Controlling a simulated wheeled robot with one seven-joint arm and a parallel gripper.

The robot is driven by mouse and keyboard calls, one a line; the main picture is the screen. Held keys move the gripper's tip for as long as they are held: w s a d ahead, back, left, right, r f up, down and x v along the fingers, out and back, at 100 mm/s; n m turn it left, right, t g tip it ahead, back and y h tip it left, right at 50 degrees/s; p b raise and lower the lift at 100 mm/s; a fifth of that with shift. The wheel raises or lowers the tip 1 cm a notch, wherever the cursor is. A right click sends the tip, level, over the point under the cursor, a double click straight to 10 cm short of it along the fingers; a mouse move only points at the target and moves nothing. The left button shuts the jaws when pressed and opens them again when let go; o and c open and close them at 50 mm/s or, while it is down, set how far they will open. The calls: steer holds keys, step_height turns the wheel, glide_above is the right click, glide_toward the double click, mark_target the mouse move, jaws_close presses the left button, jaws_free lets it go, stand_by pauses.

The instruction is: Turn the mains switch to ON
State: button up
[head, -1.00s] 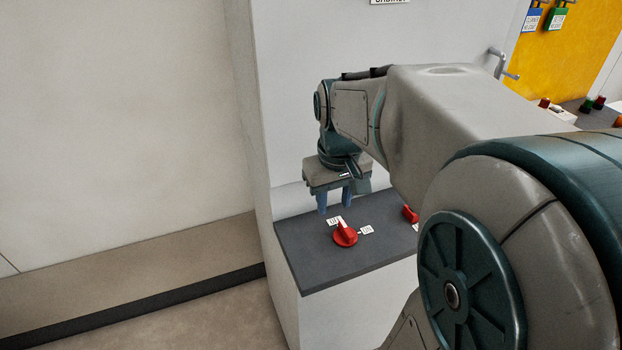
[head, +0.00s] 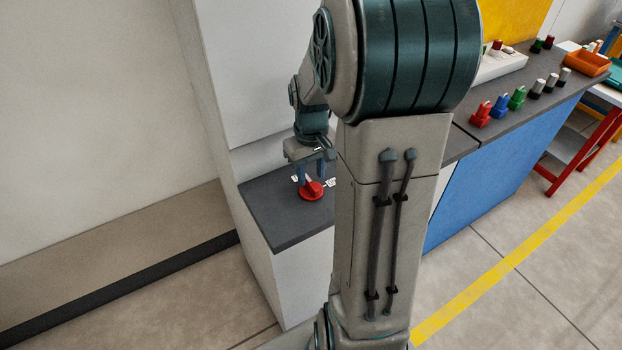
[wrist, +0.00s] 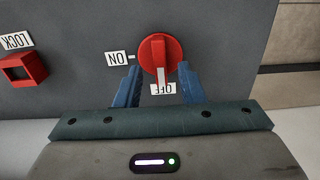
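The mains switch (wrist: 160,48) is a round red knob with a raised handle on a dark grey panel. Its white pointer end is toward the OFF label (wrist: 162,90); the ON label (wrist: 116,57) is to the left in the wrist view. My gripper (wrist: 160,70) is open, one blue finger on each side of the handle's pointer end, with gaps showing on both sides. In the head view my gripper (head: 309,174) is right above the red switch (head: 312,193) and partly covers it. I cannot tell how far down the fingers reach.
A red square part (wrist: 24,68) with a LOCK label sits left of the switch in the wrist view. A white cabinet wall (head: 240,75) rises behind the panel (head: 275,225). A bench to the right holds red, green and black parts and an orange tray (head: 588,63).

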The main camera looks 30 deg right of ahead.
mark_target(311, 182)
steer(key=shift+f, duration=1.55)
steer(key=shift+c, duration=0.2)
jaws_close()
